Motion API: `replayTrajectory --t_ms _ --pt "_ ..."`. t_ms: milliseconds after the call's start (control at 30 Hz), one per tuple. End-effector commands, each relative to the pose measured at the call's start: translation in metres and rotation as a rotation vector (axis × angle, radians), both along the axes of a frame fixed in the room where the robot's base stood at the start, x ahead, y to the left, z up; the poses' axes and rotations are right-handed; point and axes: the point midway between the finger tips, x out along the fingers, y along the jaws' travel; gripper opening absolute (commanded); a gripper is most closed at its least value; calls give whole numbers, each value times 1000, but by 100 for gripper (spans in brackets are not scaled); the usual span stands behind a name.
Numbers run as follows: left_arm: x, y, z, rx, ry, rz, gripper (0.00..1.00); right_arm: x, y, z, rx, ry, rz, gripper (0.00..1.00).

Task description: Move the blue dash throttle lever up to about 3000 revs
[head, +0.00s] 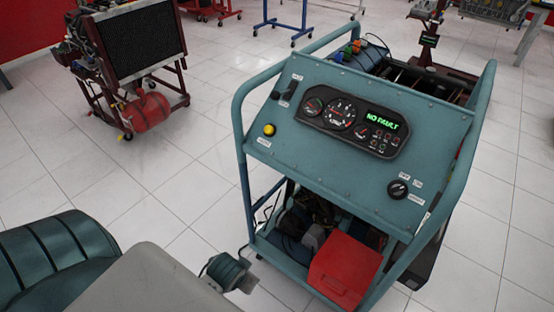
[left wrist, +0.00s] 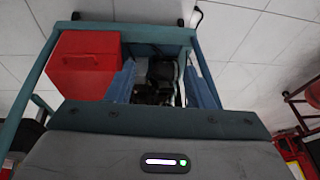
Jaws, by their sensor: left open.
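The engine trainer's blue-green dash panel (head: 345,160) faces up in the middle of the head view. Two small black controls sit at its upper left; the larger, slanted one looks like the throttle lever (head: 290,90). The round rev gauge (head: 339,113) is in the black cluster; its reading is too small to tell. My left gripper (left wrist: 160,75) is open and empty in the left wrist view, facing the trainer's lower frame. In the head view, my left arm is at the bottom left, below and left of the dash, away from the lever. My right gripper is not in view.
A yellow button (head: 269,129) and a black rotary knob (head: 397,189) are on the dash. Tubular side rails (head: 241,150) flank it. A red box (head: 345,268) sits on the lower shelf. A radiator stand (head: 130,50) is at the back left. Tiled floor lies clear left of the trainer.

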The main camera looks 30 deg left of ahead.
Motion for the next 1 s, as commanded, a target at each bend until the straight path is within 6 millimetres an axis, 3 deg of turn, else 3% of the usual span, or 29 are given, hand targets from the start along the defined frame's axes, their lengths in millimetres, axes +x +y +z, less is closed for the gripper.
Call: replayTrajectory --t_ms 233,367,767,867,1000 --pt "28 6 57 26 -124 35 48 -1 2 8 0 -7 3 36" --pt "59 17 99 49 -256 81 48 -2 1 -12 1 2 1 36" --pt "151 50 184 82 -622 198 48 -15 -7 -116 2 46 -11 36" --pt "179 61 210 84 -736 224 48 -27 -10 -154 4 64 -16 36" --pt "226 78 262 78 -939 254 48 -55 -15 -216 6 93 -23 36"
